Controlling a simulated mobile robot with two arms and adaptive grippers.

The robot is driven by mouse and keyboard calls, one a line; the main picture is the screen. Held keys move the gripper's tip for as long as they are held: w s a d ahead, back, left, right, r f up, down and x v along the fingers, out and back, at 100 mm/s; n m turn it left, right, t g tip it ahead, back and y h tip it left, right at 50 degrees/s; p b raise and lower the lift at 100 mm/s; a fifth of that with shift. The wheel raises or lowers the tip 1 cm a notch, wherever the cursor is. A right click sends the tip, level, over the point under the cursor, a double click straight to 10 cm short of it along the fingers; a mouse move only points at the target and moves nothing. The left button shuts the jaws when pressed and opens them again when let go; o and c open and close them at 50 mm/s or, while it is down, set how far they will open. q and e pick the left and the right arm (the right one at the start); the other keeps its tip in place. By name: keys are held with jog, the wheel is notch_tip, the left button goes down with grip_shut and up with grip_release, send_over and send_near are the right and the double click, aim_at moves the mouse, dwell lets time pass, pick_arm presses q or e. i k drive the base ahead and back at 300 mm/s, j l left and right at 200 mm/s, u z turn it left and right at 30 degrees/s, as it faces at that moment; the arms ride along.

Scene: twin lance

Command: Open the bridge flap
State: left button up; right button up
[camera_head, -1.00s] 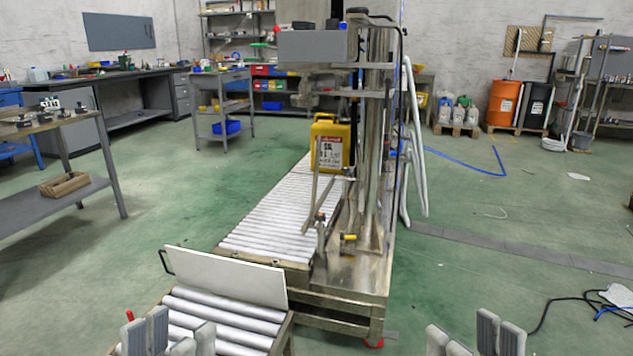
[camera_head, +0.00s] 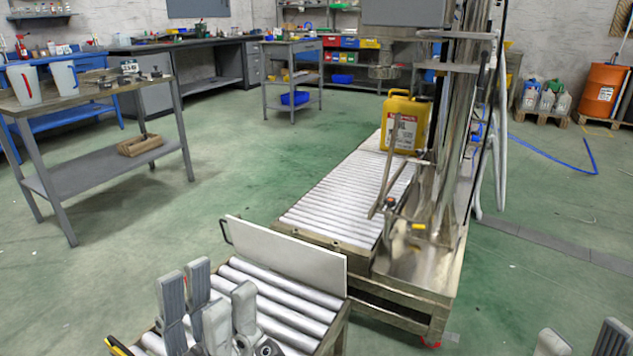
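The bridge flap (camera_head: 285,258) is a pale flat plate. It stands upright on edge across the far end of the near roller section, before the longer conveyor. A dark handle (camera_head: 226,232) sticks out from its left edge. My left gripper (camera_head: 207,300) is low in the view, in front of the flap and over the near rollers. Its grey fingers point up and stand apart with nothing between them. It appears clear of the flap. My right gripper (camera_head: 583,342) is at the bottom right edge, far from the flap, its fingers apart; its lower part is cut off.
The near rollers (camera_head: 283,293) lie below the flap. A yellow canister (camera_head: 404,122) stands on the long roller conveyor (camera_head: 350,192), beside a metal column frame. A workbench (camera_head: 88,96) is at the left. The green floor left of the conveyor is clear.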

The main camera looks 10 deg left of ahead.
aim_at(318, 267)
jog(key=j, duration=1.2)
jog(key=i+j, duration=0.15)
jog(key=j, duration=1.05)
jog(key=i+j+z, duration=0.1)
jog(key=z, duration=0.4)
jog(key=j+z, duration=0.15)
jog(key=z, duration=0.3)
jog(key=i+j+z, duration=0.1)
jog(key=z, duration=0.4)
